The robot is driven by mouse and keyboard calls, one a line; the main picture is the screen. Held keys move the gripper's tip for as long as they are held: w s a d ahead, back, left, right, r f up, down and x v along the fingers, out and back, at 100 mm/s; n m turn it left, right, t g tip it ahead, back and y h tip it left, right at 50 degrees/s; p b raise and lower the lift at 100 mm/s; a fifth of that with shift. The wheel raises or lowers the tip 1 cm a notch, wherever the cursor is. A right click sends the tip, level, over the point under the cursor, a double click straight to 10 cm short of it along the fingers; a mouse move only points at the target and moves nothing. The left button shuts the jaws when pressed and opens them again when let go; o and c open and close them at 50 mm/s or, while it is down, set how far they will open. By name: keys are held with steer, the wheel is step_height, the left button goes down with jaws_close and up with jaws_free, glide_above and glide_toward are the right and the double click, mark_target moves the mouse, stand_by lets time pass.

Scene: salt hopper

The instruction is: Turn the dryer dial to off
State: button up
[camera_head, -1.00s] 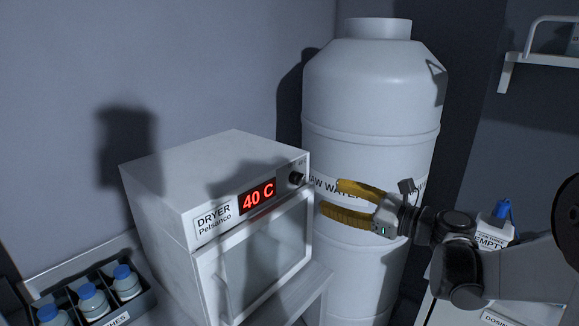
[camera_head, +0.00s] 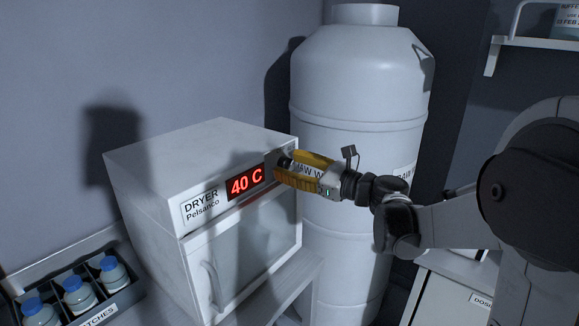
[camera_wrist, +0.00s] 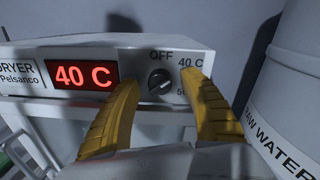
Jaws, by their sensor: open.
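The white dryer (camera_head: 150,165) stands on a bench at the left in the head view. Its red display (camera_head: 245,181) reads 40 C. The black dial (camera_wrist: 159,81) shows in the wrist view, right of the display, with OFF marked above it and 40 C at its upper right. The dial's mark points toward the upper right, near the 40 C label. My gripper (camera_head: 281,168) is open at the dial. In the wrist view its yellow fingers (camera_wrist: 164,92) stand on either side of the dial. I cannot tell whether they touch it.
A large white raw water tank (camera_head: 362,75) stands just behind and right of the dryer. A tray of blue-capped bottles (camera_head: 75,293) is at the lower left. A shelf (camera_head: 535,42) hangs at the upper right. The dryer door handle (camera_head: 211,287) is below the panel.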

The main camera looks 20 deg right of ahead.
jaws_close()
steer(key=n+p, duration=0.1)
steer(key=n, duration=0.3)
steer(key=shift+n, duration=2.9)
jaws_free()
